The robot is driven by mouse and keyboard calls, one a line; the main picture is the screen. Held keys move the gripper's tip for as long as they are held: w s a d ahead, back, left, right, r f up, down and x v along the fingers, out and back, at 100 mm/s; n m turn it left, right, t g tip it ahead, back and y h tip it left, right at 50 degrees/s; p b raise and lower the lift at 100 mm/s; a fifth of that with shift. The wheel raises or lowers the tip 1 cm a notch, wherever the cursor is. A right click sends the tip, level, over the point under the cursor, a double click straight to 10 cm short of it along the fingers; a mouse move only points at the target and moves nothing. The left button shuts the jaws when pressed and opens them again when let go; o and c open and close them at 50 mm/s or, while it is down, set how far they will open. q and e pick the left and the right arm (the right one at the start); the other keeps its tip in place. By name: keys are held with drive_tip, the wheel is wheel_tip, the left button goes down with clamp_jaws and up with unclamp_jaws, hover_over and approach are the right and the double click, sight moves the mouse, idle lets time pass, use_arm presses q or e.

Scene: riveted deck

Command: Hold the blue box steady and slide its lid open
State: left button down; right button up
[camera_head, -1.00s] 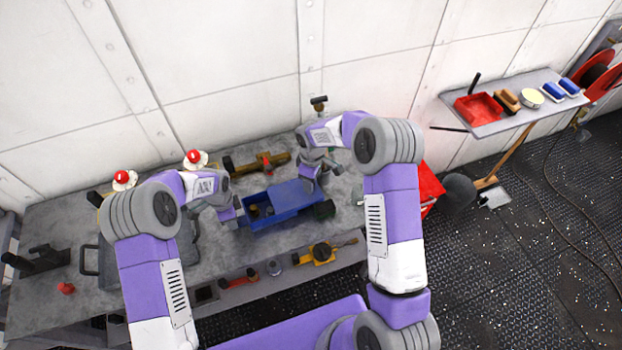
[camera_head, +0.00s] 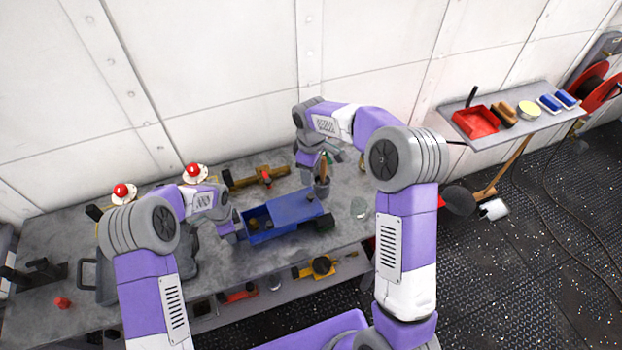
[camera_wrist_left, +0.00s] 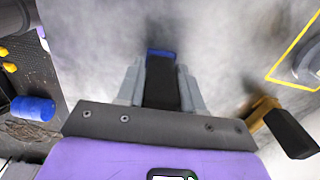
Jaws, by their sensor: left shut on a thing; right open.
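The blue box (camera_head: 262,235) sits on the grey workbench. Its blue lid (camera_head: 292,207) covers the middle and right part, while the left end is uncovered and shows dark and brownish contents. My left gripper (camera_head: 238,230) is shut at the box's left end. In the left wrist view my left gripper's fingers (camera_wrist_left: 160,75) close around a black piece with a blue edge at its tip; most of the box is out of sight there. My right gripper (camera_head: 328,158) is open, above the bench behind the lid's right end, apart from it.
A brass pipe piece (camera_head: 255,178) lies behind the box. A lower shelf holds a yellow tool (camera_head: 318,265).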

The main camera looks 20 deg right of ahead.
drive_tip(key=shift+r, duration=0.35)
use_arm(q)
drive_tip(key=c, duration=0.6)
unclamp_jaws()
drive_tip(key=shift+c, duration=0.2)
